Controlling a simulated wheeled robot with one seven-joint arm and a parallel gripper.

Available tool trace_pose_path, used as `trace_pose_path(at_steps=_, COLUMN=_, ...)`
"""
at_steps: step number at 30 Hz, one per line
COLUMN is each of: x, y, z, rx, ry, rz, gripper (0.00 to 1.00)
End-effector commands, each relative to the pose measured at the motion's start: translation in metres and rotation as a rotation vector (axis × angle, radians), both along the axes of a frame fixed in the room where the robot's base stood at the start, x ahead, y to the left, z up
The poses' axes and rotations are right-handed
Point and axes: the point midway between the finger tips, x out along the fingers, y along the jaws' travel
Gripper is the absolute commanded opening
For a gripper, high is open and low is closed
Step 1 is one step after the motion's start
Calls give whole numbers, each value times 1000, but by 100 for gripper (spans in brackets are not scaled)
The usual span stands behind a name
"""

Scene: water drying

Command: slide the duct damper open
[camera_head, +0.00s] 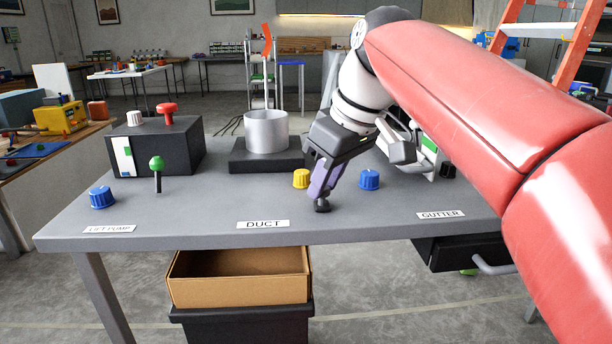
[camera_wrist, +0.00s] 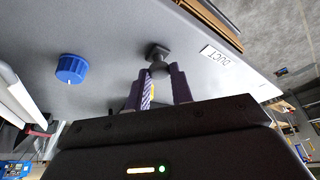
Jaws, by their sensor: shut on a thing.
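My gripper (camera_head: 321,197) points down over the grey table, just behind the DUCT label (camera_head: 263,224). Its purple fingers are shut on a small dark knob (camera_head: 322,207). In the wrist view the knob (camera_wrist: 157,51) shows at the fingertips (camera_wrist: 161,71), with its squarish dark end sticking out past them. I take it for the damper's handle; any slide or slot under it is hidden. A silver cylinder (camera_head: 266,131), apparently the duct, stands upright on a black base (camera_head: 262,162) behind and left of my gripper.
A yellow knob (camera_head: 301,179) is close left of my fingers and a blue knob (camera_head: 369,180) is to the right. A black box (camera_head: 160,150), a green-topped lever (camera_head: 157,172) and another blue knob (camera_head: 102,197) are at the left. The table's front edge is near.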

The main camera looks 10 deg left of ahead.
Motion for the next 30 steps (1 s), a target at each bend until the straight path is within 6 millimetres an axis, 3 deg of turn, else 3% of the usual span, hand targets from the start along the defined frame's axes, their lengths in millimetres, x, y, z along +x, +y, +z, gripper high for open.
trace_pose_path(at_steps=6, x=0, y=0, z=0, rx=0, ry=-1, rz=0, gripper=0)
trace_pose_path(at_steps=7, x=0, y=0, z=0, rx=0, ry=-1, rz=0, gripper=25)
trace_pose_path(at_steps=12, x=0, y=0, z=0, rx=0, ry=-1, rz=0, gripper=44)
trace_pose_path(at_steps=21, x=0, y=-1, z=4, rx=1, ry=-2, rz=0, gripper=44)
trace_pose_path(at_steps=30, x=-9, y=-16, z=49, rx=1, ry=-4, rz=-2, gripper=44)
